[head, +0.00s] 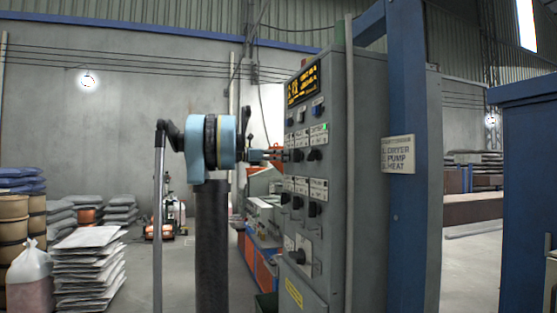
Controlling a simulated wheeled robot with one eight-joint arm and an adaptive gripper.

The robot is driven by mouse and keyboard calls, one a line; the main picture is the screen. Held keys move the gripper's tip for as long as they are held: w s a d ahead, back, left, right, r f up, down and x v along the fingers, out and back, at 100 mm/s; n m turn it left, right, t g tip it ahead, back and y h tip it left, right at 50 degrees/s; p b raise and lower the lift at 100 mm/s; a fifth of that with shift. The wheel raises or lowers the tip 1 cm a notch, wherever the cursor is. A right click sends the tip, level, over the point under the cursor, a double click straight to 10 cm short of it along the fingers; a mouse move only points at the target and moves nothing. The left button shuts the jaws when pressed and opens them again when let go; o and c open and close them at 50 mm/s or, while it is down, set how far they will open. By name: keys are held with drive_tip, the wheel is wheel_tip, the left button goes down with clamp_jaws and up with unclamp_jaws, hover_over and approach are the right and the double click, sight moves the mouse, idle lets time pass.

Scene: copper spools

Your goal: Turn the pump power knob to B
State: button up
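The grey control cabinet (372,200) stands right of centre, with its panel face seen at a steep slant. Black knobs with small white labels sit in rows on it. One knob (296,155) in the middle row is right at the tips of my gripper (281,154); another knob (314,155) is just right of it. My gripper comes in level from the left, with orange parts near its tips. I cannot tell whether its fingers touch the knob or how far apart they are. The labels and the knob's pointer are too small to read, so which knob is the pump power one is unclear.
Stacked sacks (90,265) and drums (14,240) are at left.

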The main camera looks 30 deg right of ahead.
clamp_jaws()
drive_tip(key=shift+m, duration=0.4)
drive_tip(key=shift+s+m, duration=0.15)
drive_tip(key=shift+m, duration=3.95)
drive_tip(key=shift+a, duration=0.1)
unclamp_jaws()
